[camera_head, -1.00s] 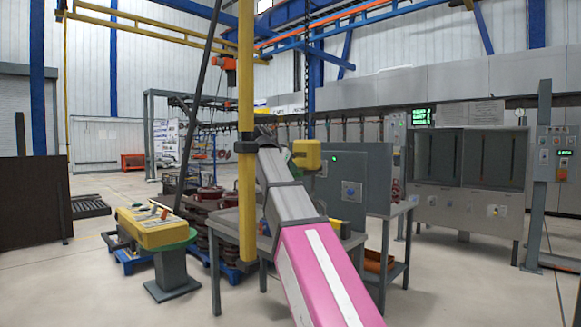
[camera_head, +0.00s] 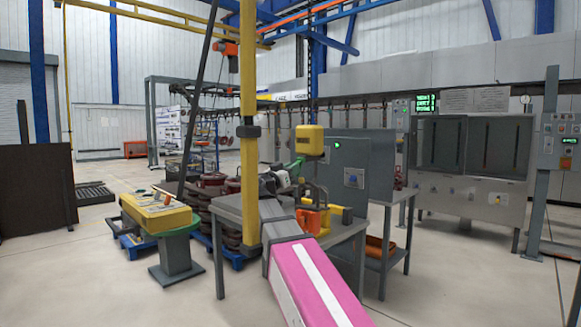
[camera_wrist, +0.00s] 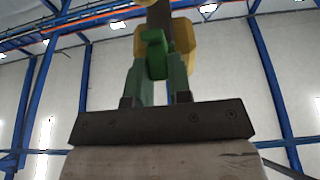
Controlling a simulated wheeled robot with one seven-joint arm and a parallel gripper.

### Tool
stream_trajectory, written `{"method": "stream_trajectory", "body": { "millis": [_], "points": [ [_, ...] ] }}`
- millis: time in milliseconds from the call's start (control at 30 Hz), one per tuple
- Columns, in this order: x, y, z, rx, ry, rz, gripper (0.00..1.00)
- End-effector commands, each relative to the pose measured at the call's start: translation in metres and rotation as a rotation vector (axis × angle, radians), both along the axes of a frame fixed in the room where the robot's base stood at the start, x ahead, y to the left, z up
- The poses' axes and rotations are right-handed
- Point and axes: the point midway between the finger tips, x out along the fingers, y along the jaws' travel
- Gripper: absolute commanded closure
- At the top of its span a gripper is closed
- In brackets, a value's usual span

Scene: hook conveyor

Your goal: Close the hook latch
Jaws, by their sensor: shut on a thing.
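A yellow hook block (camera_head: 309,140) hangs above the work table. It also shows at the top of the wrist view (camera_wrist: 184,36), with a dark shank above it. A green piece, apparently the hook latch (camera_wrist: 152,52), stands in front of the block. My gripper (camera_wrist: 157,78) points up at it, with its green fingers on either side, shut on the latch. In the head view my gripper (camera_head: 292,170) is small, just below and left of the block.
The grey table (camera_head: 228,208) lies under my arm. A yellow fixture with an orange part (camera_head: 312,220) stands right of my arm, near a grey cabinet (camera_head: 350,160). A yellow post (camera_head: 249,100) rises just left. A yellow box on a pedestal (camera_head: 157,210) stands further left.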

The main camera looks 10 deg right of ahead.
Motion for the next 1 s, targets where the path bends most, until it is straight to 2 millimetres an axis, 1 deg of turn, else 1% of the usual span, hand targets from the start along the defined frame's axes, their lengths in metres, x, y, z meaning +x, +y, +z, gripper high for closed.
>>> {"method": "stream_trajectory", "body": {
  "millis": [100,500,733,1000],
  "points": [
    [0.002,-0.004,-0.007,-0.085,-0.058,-0.003,1.0],
    [0.008,-0.011,-0.016,-0.287,-0.209,-0.003,1.0],
    [0.01,-0.013,-0.018,-0.337,-0.244,-0.002,1.0],
    [0.01,-0.013,-0.018,-0.348,-0.253,-0.001,1.0]
  ]
}}
